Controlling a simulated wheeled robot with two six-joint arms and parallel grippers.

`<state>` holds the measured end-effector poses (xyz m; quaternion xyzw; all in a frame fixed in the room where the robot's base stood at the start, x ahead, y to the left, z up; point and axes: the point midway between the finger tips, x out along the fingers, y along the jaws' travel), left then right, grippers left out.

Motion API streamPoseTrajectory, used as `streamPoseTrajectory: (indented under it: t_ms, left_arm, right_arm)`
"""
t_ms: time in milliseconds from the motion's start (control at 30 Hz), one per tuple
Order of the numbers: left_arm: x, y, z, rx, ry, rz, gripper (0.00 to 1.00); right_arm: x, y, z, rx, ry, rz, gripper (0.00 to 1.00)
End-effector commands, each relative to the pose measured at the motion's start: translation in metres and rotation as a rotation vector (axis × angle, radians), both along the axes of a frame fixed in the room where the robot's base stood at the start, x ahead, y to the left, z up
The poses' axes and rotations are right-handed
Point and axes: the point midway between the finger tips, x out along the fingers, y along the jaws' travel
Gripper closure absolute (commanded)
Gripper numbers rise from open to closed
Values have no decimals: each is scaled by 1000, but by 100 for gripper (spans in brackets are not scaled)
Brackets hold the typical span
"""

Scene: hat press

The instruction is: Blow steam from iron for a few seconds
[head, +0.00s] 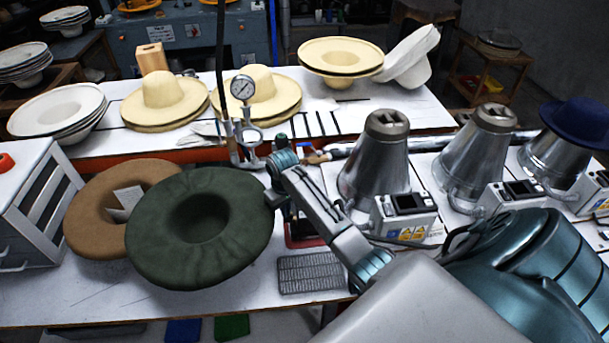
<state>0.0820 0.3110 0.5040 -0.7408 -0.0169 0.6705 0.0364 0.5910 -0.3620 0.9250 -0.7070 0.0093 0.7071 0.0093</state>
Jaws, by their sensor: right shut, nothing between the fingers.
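I cannot make out the iron clearly. A dark, red-edged object (304,241) shows partly behind my right forearm and may belong to it. My right arm reaches in from the lower right. Its gripper (274,198) is shut and empty at the right edge of the dark green felt hat (165,250); I cannot tell if it touches the brim. The hat lies crown down on the white table, overlapping a brown felt hat (88,215) with a paper tag. No steam is visible. My left gripper is not in view.
A ridged grey pad (310,273) lies right of the hat. A pressure gauge (243,88) on pipes stands behind. Metal hat-press cones (375,165) with control boxes (404,218) crowd the right. A white drawer unit (25,200) is at left. The table's front left is clear.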

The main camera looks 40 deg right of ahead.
Motion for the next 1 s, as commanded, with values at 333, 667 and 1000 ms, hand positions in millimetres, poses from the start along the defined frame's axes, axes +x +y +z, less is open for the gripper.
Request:
streamPoseTrajectory:
  t_ms: [333,667,1000]
  left_arm:
    - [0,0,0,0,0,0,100]
    - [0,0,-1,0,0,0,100]
    - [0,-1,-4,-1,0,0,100]
  right_arm:
    - [0,0,0,0,0,0,100]
    - [0,0,-3,0,1,0,100]
    - [0,0,-10,0,1,0,100]
